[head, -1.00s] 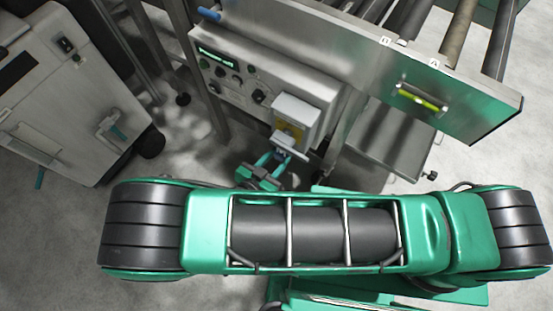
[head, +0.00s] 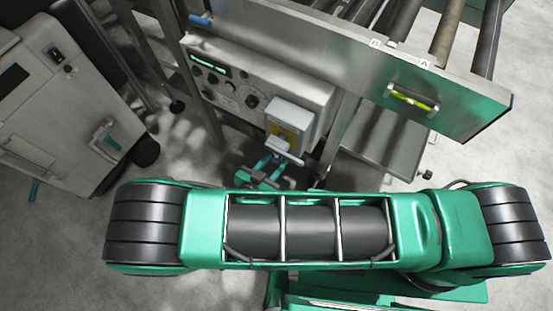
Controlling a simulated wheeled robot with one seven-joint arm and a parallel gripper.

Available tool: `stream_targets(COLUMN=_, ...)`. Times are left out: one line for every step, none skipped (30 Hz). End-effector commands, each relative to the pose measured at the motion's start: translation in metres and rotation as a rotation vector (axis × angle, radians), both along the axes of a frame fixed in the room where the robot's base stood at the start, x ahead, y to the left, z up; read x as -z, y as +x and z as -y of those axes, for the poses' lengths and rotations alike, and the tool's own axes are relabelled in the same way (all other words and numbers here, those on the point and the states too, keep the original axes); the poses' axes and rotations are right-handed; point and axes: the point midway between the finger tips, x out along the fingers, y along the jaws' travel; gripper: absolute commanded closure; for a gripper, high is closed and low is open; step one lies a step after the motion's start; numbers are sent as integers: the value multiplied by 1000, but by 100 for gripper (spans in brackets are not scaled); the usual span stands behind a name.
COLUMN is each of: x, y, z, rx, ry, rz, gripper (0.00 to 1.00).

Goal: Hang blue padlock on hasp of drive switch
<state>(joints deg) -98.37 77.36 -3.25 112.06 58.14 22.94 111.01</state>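The drive switch is a light grey box (head: 291,113) with a yellow plate (head: 284,131) on its front, mounted at the lower right of the control panel. A grey lever or hasp part (head: 285,149) sticks out below the yellow plate. My gripper (head: 277,158) is just under it, its green fingers pointing up toward the switch. A small dark blue piece, apparently the blue padlock (head: 281,156), shows between the fingertips, close below the lever. Its shackle cannot be made out, nor whether it touches the hasp. My arm covers the lower picture.
The control panel (head: 225,82) with knobs and a small display is left of the switch. A steel side plate with a yellow-green level (head: 411,99) and rollers (head: 405,18) lies above right. A grey cabinet (head: 60,100) stands at left. Bare floor shows between.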

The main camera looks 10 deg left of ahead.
Motion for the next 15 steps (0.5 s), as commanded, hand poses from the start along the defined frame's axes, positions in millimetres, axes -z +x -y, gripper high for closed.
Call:
stream_targets(x=0, y=0, z=0, rx=0, ry=0, rz=0, gripper=90)
stream_targets(x=0, y=0, z=0, rx=0, ry=0, rz=0, gripper=90)
stream_targets(x=0, y=0, z=0, rx=0, ry=0, rz=0, gripper=90)
stream_targets(x=0, y=0, z=0, rx=0, ry=0, rz=0, gripper=90)
stream_targets(x=0, y=0, z=0, rx=0, ry=0, rz=0, gripper=90)
stream_targets(x=0, y=0, z=0, rx=0, ry=0, rz=0, gripper=57)
stream_targets(x=0, y=0, z=0, rx=0, ry=0, rz=0, gripper=49)
stream_targets(x=0, y=0, z=0, rx=0, ry=0, rz=0, gripper=44)
stream_targets(x=0, y=0, z=0, rx=0, ry=0, rz=0, gripper=44)
stream_targets(x=0, y=0, z=0, rx=0, ry=0, rz=0, gripper=44)
stream_targets(x=0, y=0, z=0, rx=0, ry=0, rz=0, gripper=44)
stream_targets(x=0, y=0, z=0, rx=0, ry=0, rz=0, gripper=44)
stream_targets(x=0, y=0, z=0, rx=0, ry=0, rz=0, gripper=44)
stream_targets(x=0, y=0, z=0, rx=0, ry=0, rz=0, gripper=44)
stream_targets(x=0, y=0, z=0, rx=0, ry=0, rz=0, gripper=44)
